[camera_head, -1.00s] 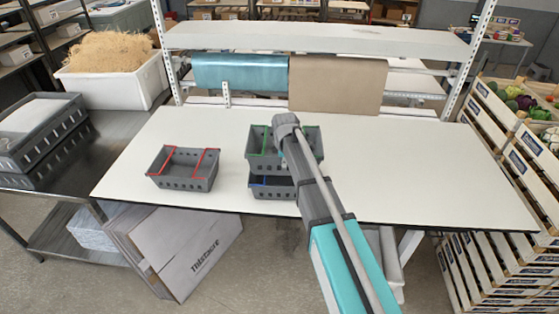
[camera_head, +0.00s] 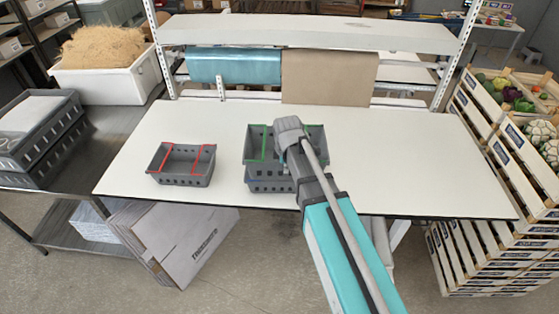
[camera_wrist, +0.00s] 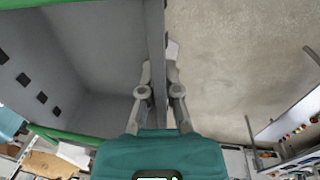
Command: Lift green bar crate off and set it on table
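The green bar crate (camera_head: 257,146), grey with green bars, is above a second grey crate (camera_head: 270,186) on the table (camera_head: 400,160). Whether the two still touch is not clear. My gripper (camera_head: 290,150) is at the near right part of the green bar crate, and my arm hides part of it. In the wrist view, my gripper (camera_wrist: 159,70) has one finger on each side of the crate's grey wall (camera_wrist: 156,40) and appears shut on it. The crate's inside (camera_wrist: 90,50) and green bars fill the left of that view.
A grey crate with red bars (camera_head: 182,178) stands apart on the left of the table. The right of the table is clear. A shelf frame (camera_head: 310,33) with teal and brown rolls runs along the back. Wooden produce crates (camera_head: 490,200) stand at the right.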

